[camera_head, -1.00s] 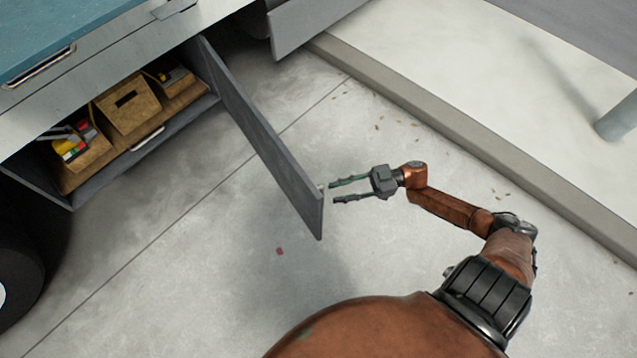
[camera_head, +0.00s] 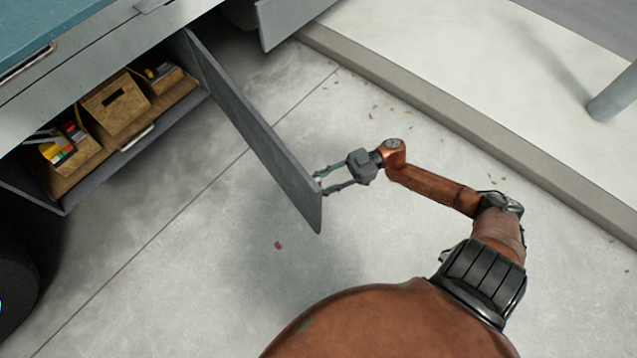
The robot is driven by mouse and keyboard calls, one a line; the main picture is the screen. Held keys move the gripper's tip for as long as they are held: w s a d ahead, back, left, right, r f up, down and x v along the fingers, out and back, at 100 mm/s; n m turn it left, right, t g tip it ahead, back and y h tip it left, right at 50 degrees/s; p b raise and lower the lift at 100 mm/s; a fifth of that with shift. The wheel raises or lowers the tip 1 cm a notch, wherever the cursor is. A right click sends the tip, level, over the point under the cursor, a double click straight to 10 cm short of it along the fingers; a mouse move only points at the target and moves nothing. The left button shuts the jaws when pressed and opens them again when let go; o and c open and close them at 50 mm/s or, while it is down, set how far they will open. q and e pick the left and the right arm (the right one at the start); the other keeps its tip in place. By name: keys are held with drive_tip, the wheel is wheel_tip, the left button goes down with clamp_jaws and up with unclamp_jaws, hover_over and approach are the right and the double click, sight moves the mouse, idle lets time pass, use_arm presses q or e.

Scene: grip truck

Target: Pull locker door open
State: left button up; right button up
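The grey locker door (camera_head: 255,130) stands swung open, hinged at the locker (camera_head: 88,178) on the left. Its free end reaches towards the middle of the picture. My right gripper (camera_head: 320,183) is at the outer face of the door, close to its free end. Its fingers are spread apart, with their tips at or very near the door. I cannot tell whether they touch it. The door's handle cannot be made out now. My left gripper is not in view.
Another grey panel (camera_head: 290,20) hangs at the top. A raised kerb (camera_head: 440,120) runs along the right, with a post (camera_head: 612,100) beyond.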

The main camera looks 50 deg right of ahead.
drive_tip(key=shift+c, duration=0.5)
clamp_jaws()
